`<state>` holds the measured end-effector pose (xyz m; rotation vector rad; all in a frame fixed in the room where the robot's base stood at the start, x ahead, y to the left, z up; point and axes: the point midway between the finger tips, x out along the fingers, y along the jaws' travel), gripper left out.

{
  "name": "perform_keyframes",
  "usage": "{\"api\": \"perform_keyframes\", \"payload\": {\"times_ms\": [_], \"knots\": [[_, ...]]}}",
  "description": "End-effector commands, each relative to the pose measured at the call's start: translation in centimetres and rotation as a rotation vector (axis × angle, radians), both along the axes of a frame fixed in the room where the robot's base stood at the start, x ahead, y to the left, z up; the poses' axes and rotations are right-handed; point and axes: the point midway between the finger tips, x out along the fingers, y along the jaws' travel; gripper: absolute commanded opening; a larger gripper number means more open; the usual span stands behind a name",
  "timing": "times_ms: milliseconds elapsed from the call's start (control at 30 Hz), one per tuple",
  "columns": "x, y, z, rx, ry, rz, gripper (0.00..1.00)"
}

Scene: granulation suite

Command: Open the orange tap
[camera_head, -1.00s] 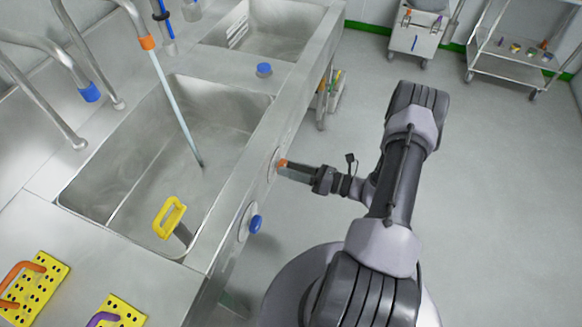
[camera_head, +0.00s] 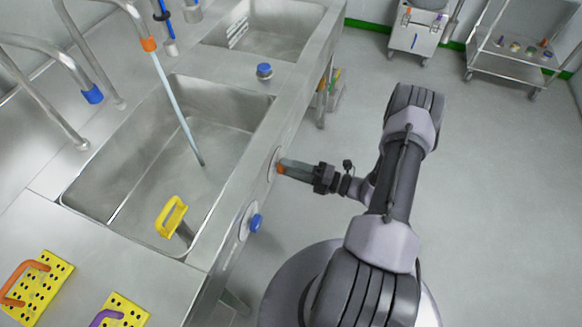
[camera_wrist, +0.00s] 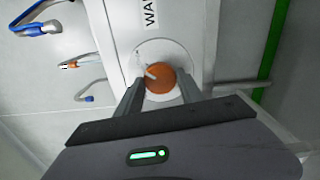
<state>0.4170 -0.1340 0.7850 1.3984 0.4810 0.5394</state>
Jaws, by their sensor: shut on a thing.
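The orange tap knob (camera_head: 281,168) sits on a round white plate on the front face of the steel sink counter. In the wrist view the orange knob (camera_wrist: 160,80) shows between the fingers, with a pale pointer mark on it. My gripper (camera_head: 285,168) reaches it from the right and is shut on the knob; it also shows in the wrist view (camera_wrist: 158,90). An orange-ringed spout (camera_head: 148,44) stands above the basin, and a pale blue stream runs from it down to the basin floor.
A blue knob (camera_head: 255,223) is on the same front face, nearer. A yellow-handled tool (camera_head: 172,217) stands in the sink basin (camera_head: 100,185). Yellow perforated boards (camera_head: 44,288) lie at lower left. The floor (camera_head: 480,200) at right is clear.

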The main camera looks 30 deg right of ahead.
Motion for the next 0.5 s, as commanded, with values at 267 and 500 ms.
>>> {"api": "perform_keyframes", "payload": {"times_ms": [267,500], "knots": [[-0.02,0.01,-0.03,0.078,0.062,0.0,0.04],[-0.02,0.01,-0.04,0.102,0.079,0.0,0.04]]}}
